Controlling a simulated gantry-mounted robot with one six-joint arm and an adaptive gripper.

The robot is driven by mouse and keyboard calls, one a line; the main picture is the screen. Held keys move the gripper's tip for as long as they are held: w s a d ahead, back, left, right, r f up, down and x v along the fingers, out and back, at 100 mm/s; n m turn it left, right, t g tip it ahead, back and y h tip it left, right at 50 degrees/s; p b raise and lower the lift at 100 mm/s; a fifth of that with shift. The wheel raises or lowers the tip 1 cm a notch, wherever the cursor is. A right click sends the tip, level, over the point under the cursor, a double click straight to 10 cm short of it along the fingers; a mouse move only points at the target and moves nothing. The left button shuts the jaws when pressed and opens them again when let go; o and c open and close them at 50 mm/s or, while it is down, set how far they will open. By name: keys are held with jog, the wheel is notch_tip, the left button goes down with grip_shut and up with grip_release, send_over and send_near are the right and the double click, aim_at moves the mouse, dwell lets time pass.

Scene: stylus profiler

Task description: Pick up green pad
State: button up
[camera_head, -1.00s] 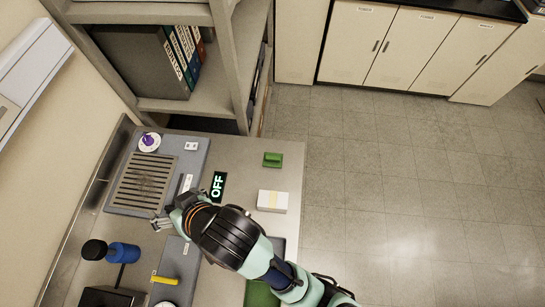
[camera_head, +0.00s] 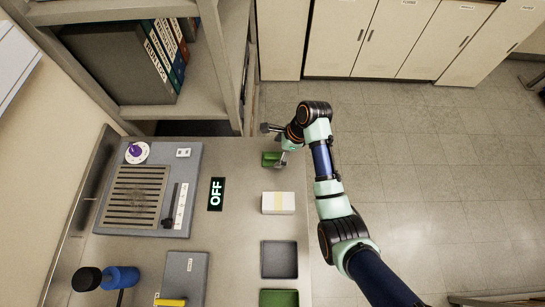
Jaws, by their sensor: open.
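The green pad (camera_head: 269,159) is a small green block near the back right of the bench, with part of its right side covered by my gripper. My gripper (camera_head: 281,159) is at the pad with its jaws open, and one finger shows at the pad's right side. I cannot tell whether the fingers touch the pad. My wrist leans over the bench's right edge from the floor side.
A white block (camera_head: 278,203) with a yellowish band, a dark grey tray (camera_head: 279,260) and a green tray (camera_head: 279,298) line the bench's right side. An OFF display (camera_head: 216,194) and a grey slotted device (camera_head: 138,196) lie left. A shelf (camera_head: 231,60) stands behind.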

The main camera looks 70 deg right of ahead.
aim_at(273, 156)
jog(key=b+x, duration=0.1)
jog(key=x, duration=0.4)
jog(key=shift+d+r, duration=0.1)
jog(key=c, duration=1.2)
